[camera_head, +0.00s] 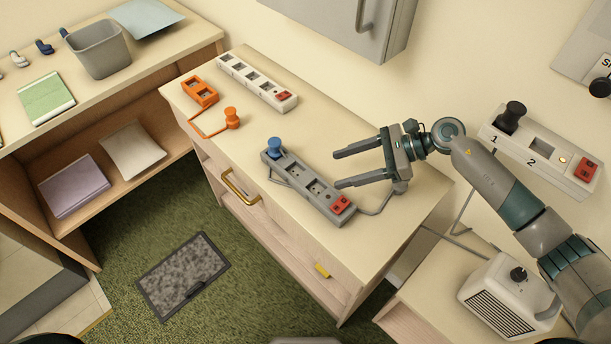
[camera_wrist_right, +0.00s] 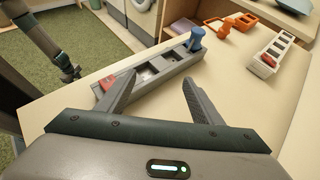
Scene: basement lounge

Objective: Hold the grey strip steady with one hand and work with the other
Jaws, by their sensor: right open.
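The grey strip (camera_head: 318,196) lies on the wooden counter. A blue plug (camera_head: 274,147) stands at its far-left end, and a red switch (camera_head: 341,204) is at its near-right end. Several sockets between them look empty. A grey cord leaves the switch end. My right gripper (camera_head: 336,169) is open and empty, just right of the strip, its fingers pointing toward it. In the right wrist view the strip (camera_wrist_right: 152,72) lies beyond the open fingers, with no clear contact. A dark arm ending in what looks like my left gripper (camera_wrist_right: 68,74) hangs at left there; its jaws are too small to read.
A white strip (camera_head: 257,80), an orange socket block (camera_head: 200,92) and its corded orange plug (camera_head: 232,117) are farther back on the counter. A wall strip (camera_head: 541,146) holds a black plug (camera_head: 511,117). A heater (camera_head: 509,295) stands at lower right. The counter's near-left area is bare.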

